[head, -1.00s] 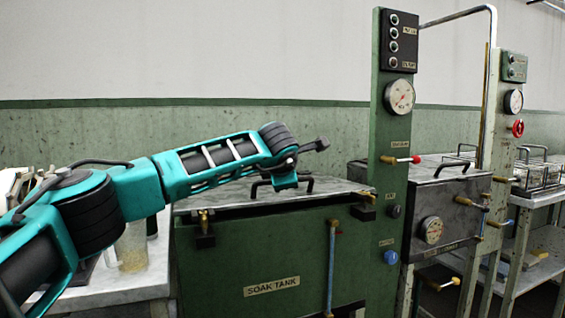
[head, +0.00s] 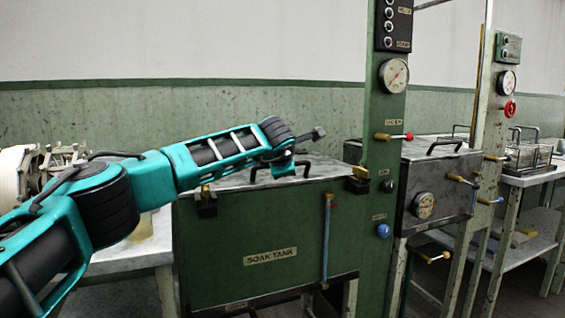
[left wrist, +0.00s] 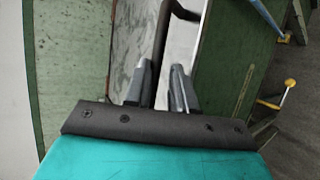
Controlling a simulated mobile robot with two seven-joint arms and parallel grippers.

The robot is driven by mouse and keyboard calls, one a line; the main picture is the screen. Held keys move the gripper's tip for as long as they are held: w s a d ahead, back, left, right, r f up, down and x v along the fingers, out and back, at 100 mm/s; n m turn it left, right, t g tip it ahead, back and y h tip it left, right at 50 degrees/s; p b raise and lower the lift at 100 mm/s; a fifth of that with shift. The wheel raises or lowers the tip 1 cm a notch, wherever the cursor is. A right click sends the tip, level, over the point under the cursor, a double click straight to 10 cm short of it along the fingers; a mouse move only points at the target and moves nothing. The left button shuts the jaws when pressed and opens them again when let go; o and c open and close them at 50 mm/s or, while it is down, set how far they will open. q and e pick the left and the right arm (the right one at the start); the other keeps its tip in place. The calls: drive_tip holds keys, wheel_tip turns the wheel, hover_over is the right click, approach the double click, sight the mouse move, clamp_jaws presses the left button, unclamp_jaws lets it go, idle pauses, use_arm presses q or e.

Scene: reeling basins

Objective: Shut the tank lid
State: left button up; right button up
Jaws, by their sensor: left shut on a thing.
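The green soak tank (head: 215,245) stands in front of me with its name plate facing out. Its grey metal lid (head: 325,172) lies on top and looks about level in the head view. The lid has a black bar handle (head: 306,166). My left gripper (head: 284,170) reaches over the lid from the left and is at this handle. In the left wrist view, the two fingers of my left gripper (left wrist: 163,92) are shut on the black handle (left wrist: 163,40), with the grey lid (left wrist: 130,40) beyond. My right gripper is not in view.
A green post (head: 378,140) with a gauge and knobs stands right of the tank. A second grey tank (head: 440,190) sits beyond it. A pale table (head: 130,255) is at the left, partly behind my arm. The wall is behind.

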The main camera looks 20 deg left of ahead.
use_arm(q)
drive_tip(key=shift+o, duration=0.7)
drive_tip(key=f, duration=0.2)
drive_tip(key=shift+s+d+f, duration=0.25)
drive_tip(key=shift+f, duration=0.1)
drive_tip(key=shift+s+d+r+g, duration=0.1)
drive_tip(key=shift+s+r+g, duration=0.05)
drive_tip(key=shift+s+g, duration=0.15)
drive_tip(key=r+v, duration=0.1)
drive_tip(key=v, duration=1.2)
drive_tip(key=shift+w+a, duration=0.3)
drive_tip(key=shift+d, duration=0.1)
